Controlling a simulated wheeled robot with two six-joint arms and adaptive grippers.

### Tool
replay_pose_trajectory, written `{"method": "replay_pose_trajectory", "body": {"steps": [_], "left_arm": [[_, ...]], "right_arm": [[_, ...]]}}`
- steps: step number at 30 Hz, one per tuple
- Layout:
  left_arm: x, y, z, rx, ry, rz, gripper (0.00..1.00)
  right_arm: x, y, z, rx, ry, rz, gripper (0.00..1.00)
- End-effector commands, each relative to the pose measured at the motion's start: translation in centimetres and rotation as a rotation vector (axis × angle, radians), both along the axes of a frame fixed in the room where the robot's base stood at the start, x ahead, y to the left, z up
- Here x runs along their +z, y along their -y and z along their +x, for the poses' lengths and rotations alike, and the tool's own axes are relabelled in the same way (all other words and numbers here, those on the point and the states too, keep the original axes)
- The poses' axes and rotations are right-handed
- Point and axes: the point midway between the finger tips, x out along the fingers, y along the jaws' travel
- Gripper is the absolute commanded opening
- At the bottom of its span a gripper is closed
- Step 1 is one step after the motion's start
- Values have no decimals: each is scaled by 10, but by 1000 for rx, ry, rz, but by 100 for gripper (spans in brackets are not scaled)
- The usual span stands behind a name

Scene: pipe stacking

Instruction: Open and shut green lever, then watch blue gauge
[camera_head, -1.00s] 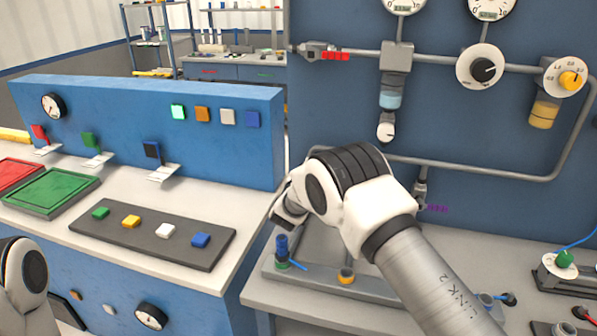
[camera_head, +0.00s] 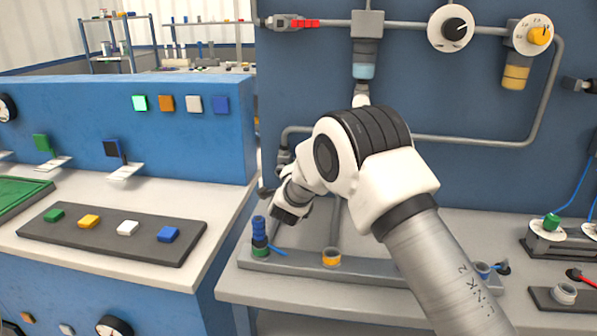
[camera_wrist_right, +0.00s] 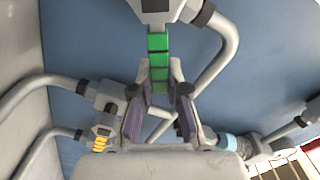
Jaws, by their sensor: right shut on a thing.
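In the right wrist view, a green-banded lever handle (camera_wrist_right: 158,43) runs down from a grey pipe fitting. My right gripper (camera_wrist_right: 160,78) is shut on the handle's lower end, its fingers on both sides of it. In the head view my right arm hides this lever and the gripper's fingers. Neither clearly shows as the blue gauge. My left gripper is out of view.
Grey pipes (camera_head: 470,140) run along the blue wall panel, with dials (camera_head: 451,28) and a red-handled valve (camera_head: 292,22). A blue upright piece (camera_head: 259,232) stands near my right wrist. In the wrist view a yellow-banded fitting (camera_wrist_right: 101,138) is at the left.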

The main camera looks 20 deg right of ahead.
Motion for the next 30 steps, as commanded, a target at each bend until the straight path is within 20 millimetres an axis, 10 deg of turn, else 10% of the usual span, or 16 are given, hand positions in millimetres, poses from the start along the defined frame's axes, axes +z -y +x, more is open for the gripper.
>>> {"method": "replay_pose_trajectory", "body": {"steps": [12, 30], "left_arm": [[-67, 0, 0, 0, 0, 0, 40], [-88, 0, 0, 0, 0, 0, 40]], "right_arm": [[-30, 6, -5, -1, 194, 288, 0], [-36, 7, -5, -2, 279, 420, 0]]}}
